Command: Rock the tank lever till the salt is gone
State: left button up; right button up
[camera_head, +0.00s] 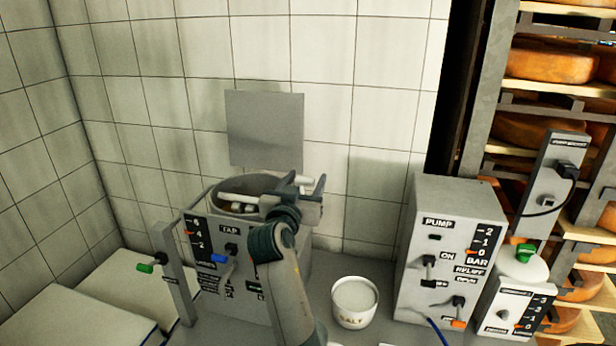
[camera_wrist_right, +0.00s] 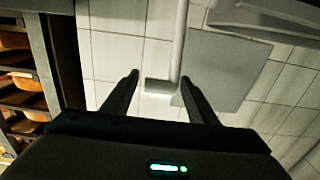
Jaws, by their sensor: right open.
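The tank (camera_head: 215,192) is a round grey vessel on a panelled box at the left, with pale contents partly visible inside. A pale rod with a short crossbar end, seemingly the tank lever, shows in the right wrist view (camera_wrist_right: 162,87), where the crossbar appears between my fingertips. My right gripper (camera_head: 312,190) is open at the tank's right rim; it also shows in the wrist view (camera_wrist_right: 160,79). I cannot tell whether it touches the lever. A white bowl marked SALT (camera_head: 355,321) stands on the bench to the right, with white contents. My left gripper is out of view.
A tap with a blue handle (camera_head: 219,258) is on the tank's front, and a post with a green handle (camera_head: 146,268) stands left. A pump box (camera_head: 455,200) stands right. Shelves hold orange cheese wheels (camera_head: 545,65). A grey plate (camera_head: 265,125) is behind the tank.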

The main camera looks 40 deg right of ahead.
jog(key=shift+s+a, duration=0.1)
jog(key=c, duration=0.3)
grip_shut()
jog(key=shift+r, duration=0.1)
